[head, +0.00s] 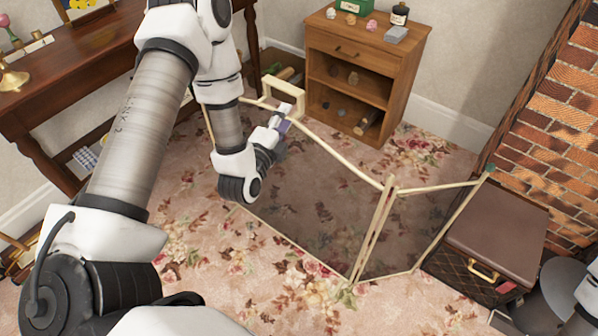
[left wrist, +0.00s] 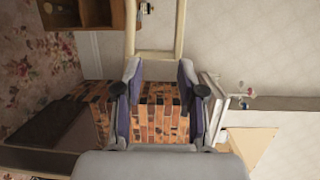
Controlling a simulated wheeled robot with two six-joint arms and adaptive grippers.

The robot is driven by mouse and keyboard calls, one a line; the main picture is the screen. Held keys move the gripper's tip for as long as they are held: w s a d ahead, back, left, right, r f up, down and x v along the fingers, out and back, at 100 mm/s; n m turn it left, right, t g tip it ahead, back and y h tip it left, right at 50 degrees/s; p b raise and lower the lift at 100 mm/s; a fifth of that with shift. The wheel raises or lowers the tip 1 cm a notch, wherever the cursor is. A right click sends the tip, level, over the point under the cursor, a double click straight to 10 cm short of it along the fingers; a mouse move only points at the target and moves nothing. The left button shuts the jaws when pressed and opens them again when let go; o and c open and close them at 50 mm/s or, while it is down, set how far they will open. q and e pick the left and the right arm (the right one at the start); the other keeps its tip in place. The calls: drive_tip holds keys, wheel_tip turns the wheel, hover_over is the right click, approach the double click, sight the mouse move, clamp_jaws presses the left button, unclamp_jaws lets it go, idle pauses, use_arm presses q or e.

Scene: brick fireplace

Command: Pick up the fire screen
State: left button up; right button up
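The fire screen (head: 320,200) stands unfolded on the carpet, with dark see-through mesh panels in a pale cream frame. A squared handle (head: 284,92) rises from its top rail; it also shows in the left wrist view (left wrist: 154,57). My left gripper (head: 284,116) is at the top rail, close by the handle. In the left wrist view my left gripper (left wrist: 160,78) has its two fingers apart, with the handle's crossbar just beyond the tips. I cannot tell whether they touch. My right gripper does not show; only part of my right arm is at the lower right.
A wooden cabinet (head: 365,70) with stones and a bottle on top stands behind the screen. A brown case (head: 497,235) sits at the right by the brick fireplace (head: 555,130). A dark wooden table (head: 85,70) is at the left. Flowered carpet lies clear in front.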

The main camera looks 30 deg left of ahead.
sight(289, 93)
use_arm(q)
drive_tip(key=w+a, duration=0.1)
drive_tip(key=w, duration=0.1)
drive_tip(key=w+r, duration=0.1)
drive_tip(key=w, duration=0.2)
drive_tip(key=w+a+r, duration=0.1)
drive_tip(key=w, duration=0.1)
drive_tip(key=shift+w+a+p, duration=0.2)
drive_tip(key=shift+a+p, duration=0.1)
drive_tip(key=shift+r, duration=0.1)
clamp_jaws()
drive_tip(key=shift+r, duration=0.1)
